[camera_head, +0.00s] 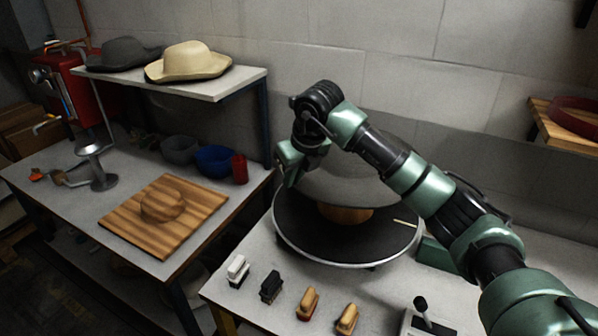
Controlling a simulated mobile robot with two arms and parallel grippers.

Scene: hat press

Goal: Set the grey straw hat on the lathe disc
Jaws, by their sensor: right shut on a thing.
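The grey straw hat (345,188) is above the lathe disc, partly hidden behind my right arm. The lathe disc (305,238) is a black round plate with a pale rim on the right-hand bench. A wooden block (345,214) shows at its middle, under the hat. I cannot tell whether the hat touches the block. My right gripper (289,172) is shut on the hat's brim at its left side; its fingertips are hard to make out. My left gripper is out of view.
Several brushes (308,303) stand along the front of the bench, and a small lever box (425,321) is at front right. The left table holds a striped wooden board (190,225) and a blue bowl (214,160). A cream hat (190,61) and a dark hat (122,53) lie on the shelf.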

